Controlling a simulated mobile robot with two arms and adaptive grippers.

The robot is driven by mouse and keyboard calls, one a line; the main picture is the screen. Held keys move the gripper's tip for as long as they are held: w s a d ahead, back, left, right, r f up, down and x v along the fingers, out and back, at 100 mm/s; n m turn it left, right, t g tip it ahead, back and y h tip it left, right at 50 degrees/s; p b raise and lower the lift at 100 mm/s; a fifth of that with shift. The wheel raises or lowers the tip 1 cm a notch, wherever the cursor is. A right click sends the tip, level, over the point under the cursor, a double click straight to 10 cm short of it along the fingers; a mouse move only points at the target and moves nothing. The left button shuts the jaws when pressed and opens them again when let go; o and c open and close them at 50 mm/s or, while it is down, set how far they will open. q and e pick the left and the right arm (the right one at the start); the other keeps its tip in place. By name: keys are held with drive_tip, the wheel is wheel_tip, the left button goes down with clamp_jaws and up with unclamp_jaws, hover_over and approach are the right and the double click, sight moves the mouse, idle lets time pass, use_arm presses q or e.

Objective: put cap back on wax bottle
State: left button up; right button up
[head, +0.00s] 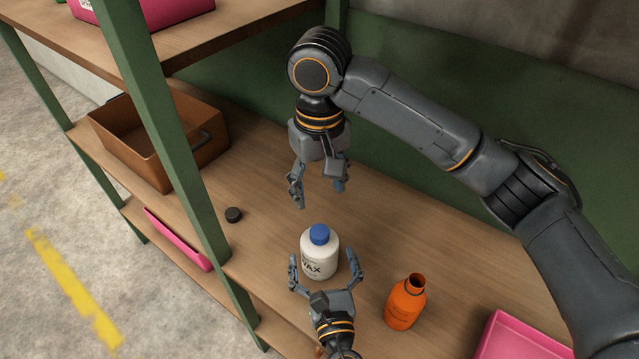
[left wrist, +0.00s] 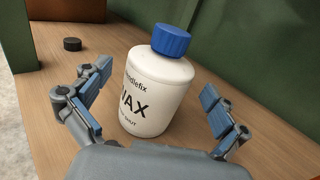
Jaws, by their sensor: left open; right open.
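The white wax bottle (head: 319,260) stands upright on the wooden shelf, its label partly readable. A blue cap (head: 320,234) sits on its top; the bottle (left wrist: 155,92) and cap (left wrist: 171,40) also show in the left wrist view. My left gripper (head: 325,271) is open, with its fingers on either side of the bottle and gaps visible beside it. My right gripper (head: 320,198) is open and empty above the bottle, pointing down. A small black cap (head: 233,215) lies on the shelf to the left. An orange bottle (head: 405,302) without a cap stands to the right.
A brown bin (head: 150,150) stands at the left behind a green post (head: 165,130). A pink tray (head: 525,345) is at the lower right. The green back panel (head: 420,120) bounds the shelf. Bare shelf lies between the black cap and the wax bottle.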

use_arm(q)
drive_tip(key=s, duration=0.3)
drive_tip(key=s+d, duration=0.1)
drive_tip(key=s, duration=0.5)
drive_tip(key=shift+d, duration=0.15)
